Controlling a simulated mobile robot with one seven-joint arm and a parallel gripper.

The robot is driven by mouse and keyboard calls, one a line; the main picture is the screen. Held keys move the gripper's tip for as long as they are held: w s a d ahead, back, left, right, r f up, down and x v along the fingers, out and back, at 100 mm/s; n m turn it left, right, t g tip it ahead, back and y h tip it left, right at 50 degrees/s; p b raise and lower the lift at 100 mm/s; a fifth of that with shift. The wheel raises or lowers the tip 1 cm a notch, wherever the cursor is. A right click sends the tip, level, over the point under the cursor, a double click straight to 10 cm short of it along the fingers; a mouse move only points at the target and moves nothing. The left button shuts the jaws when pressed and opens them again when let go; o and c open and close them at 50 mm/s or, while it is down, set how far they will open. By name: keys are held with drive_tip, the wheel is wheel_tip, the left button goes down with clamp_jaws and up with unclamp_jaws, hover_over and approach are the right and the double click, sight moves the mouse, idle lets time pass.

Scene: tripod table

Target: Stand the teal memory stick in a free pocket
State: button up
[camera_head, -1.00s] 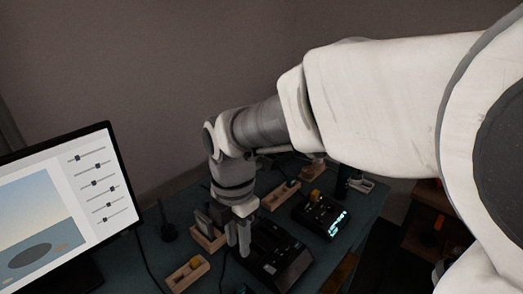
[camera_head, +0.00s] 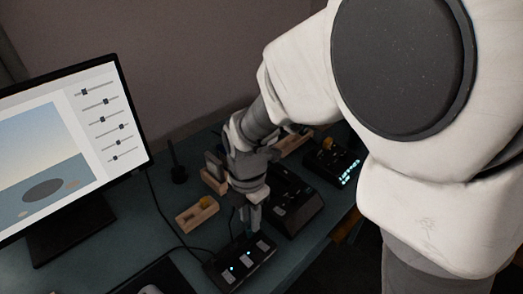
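My gripper (camera_head: 250,222) points down just above the back edge of a low black device (camera_head: 240,264) with small lit spots and pale labels. Its fingers are small and dark here, and I cannot tell whether they are apart or closed on something. I cannot make out the teal memory stick for certain; it may be hidden at or behind the fingers. A wooden block with pockets (camera_head: 188,220) lies left of the gripper and has a yellow item (camera_head: 204,202) at its right end. Another wooden holder (camera_head: 208,181) with a grey item (camera_head: 214,163) stands behind, partly hidden by my wrist.
A large monitor (camera_head: 110,120) stands at the left. A black console (camera_head: 300,205) is right of the gripper, with another lit device (camera_head: 345,172) beyond. A dark upright post (camera_head: 175,165) stands behind the blocks. Cables cross the teal table (camera_head: 135,235).

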sight(250, 228)
wheel_tip(250, 228, down, 4)
drive_tip(key=shift+f+b, duration=0.1)
drive_tip(key=shift+b, duration=0.45)
drive_tip(key=shift+c, duration=0.3)
clamp_jaws()
drive_tip(key=shift+r, duration=0.2)
